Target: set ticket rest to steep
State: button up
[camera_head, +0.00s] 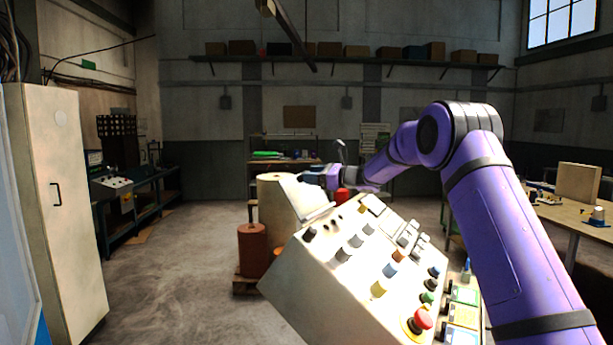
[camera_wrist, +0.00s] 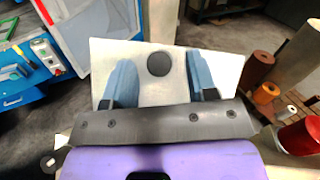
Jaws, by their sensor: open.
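A pale flat plate, which looks like the ticket rest (camera_head: 308,197), stands tilted at the far end of the sloped cream control console (camera_head: 305,272). In the wrist view the plate (camera_wrist: 228,68) fills the space beyond my fingers, with a dark round disc (camera_wrist: 159,64) near its upper middle. My gripper (camera_wrist: 160,72) is open, its two blue fingers spread on either side of the disc. I cannot tell whether the fingers touch the plate. In the head view my gripper (camera_head: 318,177) is small, just behind the plate's upper part. The plate's hinge or support is hidden.
The console carries several knobs, switches and a red mushroom button (camera_head: 423,318). A red part (camera_head: 342,195) stands beside the plate. A tall cabinet (camera_head: 62,210) is at left; floor between is clear.

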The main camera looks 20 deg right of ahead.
jog(key=shift+x, duration=1.2)
grip_shut()
jog(key=s+d+n+t+y, duration=0.1)
jog(key=s+d+t+y, duration=0.2)
jog(key=s+d+y, duration=0.1)
jog(key=shift+s+r, duration=0.2)
jog(key=shift+r, duration=0.1)
jog(key=shift+d, duration=0.1)
grip_release()
jog(key=shift+d, duration=0.1)
